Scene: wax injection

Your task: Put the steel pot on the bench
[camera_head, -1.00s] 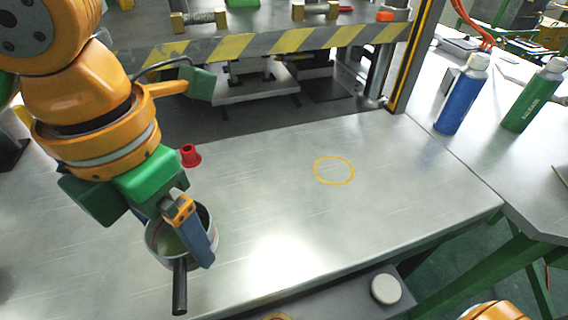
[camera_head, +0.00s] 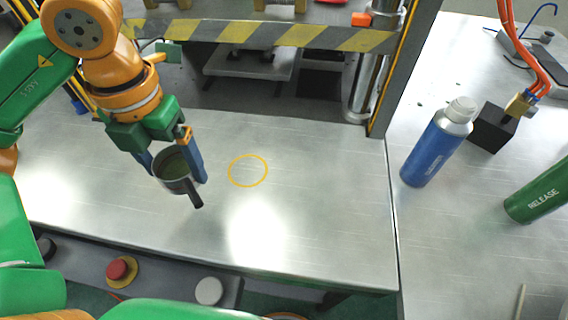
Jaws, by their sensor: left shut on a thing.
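The steel pot (camera_head: 178,184) is a small round pot with a dark handle that points down and to the right. My left gripper (camera_head: 175,168) is shut on the pot, with one blue finger on each side of its rim. The pot is at or a little above the steel bench (camera_head: 320,185); I cannot tell whether its base touches. A yellow ring (camera_head: 248,170) is marked on the bench to the right of the pot, apart from it. My right gripper is not in view.
A blue bottle (camera_head: 432,150) and a green bottle (camera_head: 540,190) stand on the right-hand table, near a black block (camera_head: 492,127). The striped press edge (camera_head: 260,34) lies behind the bench. A red button (camera_head: 118,269) and a white button (camera_head: 209,291) are at the front. The bench right of the ring is clear.

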